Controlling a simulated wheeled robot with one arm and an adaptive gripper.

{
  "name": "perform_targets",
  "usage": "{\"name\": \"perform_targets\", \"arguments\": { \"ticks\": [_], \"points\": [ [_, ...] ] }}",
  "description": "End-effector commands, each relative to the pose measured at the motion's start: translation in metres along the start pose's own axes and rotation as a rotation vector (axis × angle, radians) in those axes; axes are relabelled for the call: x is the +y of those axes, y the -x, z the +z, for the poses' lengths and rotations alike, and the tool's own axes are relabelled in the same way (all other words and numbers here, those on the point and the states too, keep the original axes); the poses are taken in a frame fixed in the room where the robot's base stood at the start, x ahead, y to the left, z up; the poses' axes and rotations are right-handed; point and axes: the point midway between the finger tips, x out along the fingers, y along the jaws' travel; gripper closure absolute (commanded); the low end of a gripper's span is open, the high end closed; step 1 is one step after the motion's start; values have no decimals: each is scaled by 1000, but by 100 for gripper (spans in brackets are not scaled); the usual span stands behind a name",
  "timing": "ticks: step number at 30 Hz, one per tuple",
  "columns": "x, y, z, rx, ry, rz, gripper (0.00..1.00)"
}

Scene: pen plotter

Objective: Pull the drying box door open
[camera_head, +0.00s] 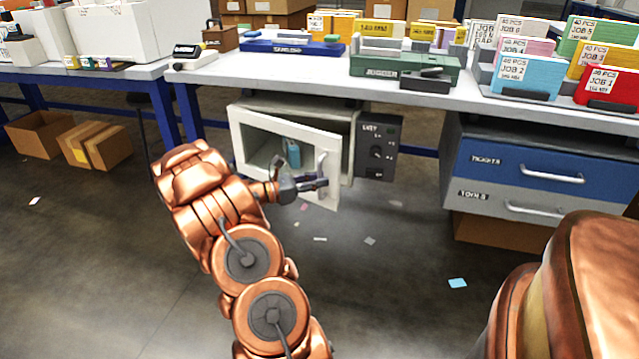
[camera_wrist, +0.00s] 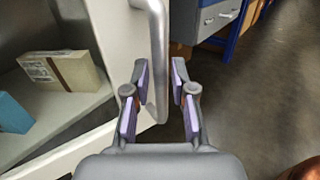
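The drying box (camera_head: 354,112) is a white cabinet under the workbench. Its white-framed door (camera_head: 328,196) stands ajar, its right edge swung out toward me. My gripper (camera_head: 318,183) is at the door's right edge, on the grey vertical handle (camera_wrist: 158,50). A blue item (camera_head: 293,154) stands inside the box. The wrist view also shows a tan carton (camera_wrist: 62,70) inside.
A dark control panel (camera_head: 378,147) is right of the box. Blue and grey drawers (camera_head: 520,172) hang farther right under the bench (camera_head: 300,84). Cardboard boxes (camera_head: 95,146) are on the floor at left. The floor before the box is clear apart from paper scraps.

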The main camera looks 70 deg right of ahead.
Motion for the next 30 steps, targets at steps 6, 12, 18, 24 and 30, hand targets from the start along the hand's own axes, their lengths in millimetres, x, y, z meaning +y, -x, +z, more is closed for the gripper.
{"name": "perform_targets", "arguments": {
  "ticks": [6, 12, 18, 24, 30],
  "points": [
    [-1, -8, 0, 1, 1, -1, 75],
    [0, -7, 0, 0, 1, 0, 77],
    [0, -7, 0, 0, 1, -1, 98],
    [-1, -7, 0, 0, 2, -1, 100],
    [-1, -7, 0, 0, 2, -1, 100]
  ]
}}
